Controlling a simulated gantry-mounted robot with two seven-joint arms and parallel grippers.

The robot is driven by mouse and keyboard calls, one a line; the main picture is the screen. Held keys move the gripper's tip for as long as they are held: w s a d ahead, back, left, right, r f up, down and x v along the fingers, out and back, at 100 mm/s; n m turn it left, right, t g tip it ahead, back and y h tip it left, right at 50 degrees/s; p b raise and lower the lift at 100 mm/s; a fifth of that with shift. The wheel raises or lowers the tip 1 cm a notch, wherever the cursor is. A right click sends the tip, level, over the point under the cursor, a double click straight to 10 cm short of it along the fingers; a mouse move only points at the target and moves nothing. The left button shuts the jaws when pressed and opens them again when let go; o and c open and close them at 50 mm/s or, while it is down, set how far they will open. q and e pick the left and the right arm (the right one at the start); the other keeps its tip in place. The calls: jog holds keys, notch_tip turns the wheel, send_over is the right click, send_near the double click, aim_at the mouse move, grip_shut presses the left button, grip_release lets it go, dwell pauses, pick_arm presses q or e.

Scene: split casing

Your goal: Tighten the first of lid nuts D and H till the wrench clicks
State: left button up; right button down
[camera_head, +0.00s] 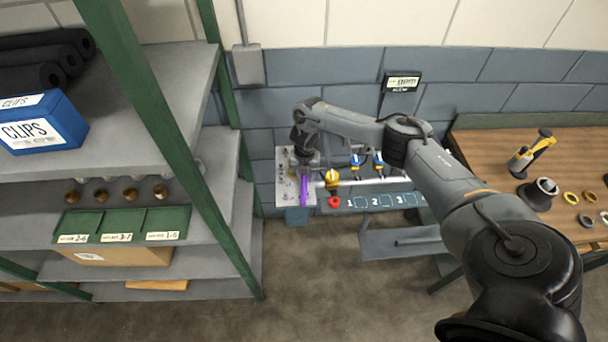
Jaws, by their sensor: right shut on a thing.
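My right arm reaches in from the right, and its gripper (304,162) is over the light grey plate (283,181) at the left end of the bench. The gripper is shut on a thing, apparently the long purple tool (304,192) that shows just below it. The fingertips are small and partly hidden by my wrist. I cannot make out the tool's head or whether it sits on a nut. Lid nuts D and H cannot be told apart at this size. My left gripper is not in view.
A yellow part (331,179) and a red ring (335,202) are right of the plate. A numbered blue-grey strip (375,201) runs along the bench. A green-framed shelf (185,95) stands left, and a wooden table (500,150) with rings stands right.

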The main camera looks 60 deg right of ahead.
jog(key=shift+r, duration=0.1)
jog(key=shift+r+p, duration=1.25)
jog(key=shift+r, duration=0.1)
jog(key=shift+r+p, duration=0.95)
jog(key=shift+r, duration=0.15)
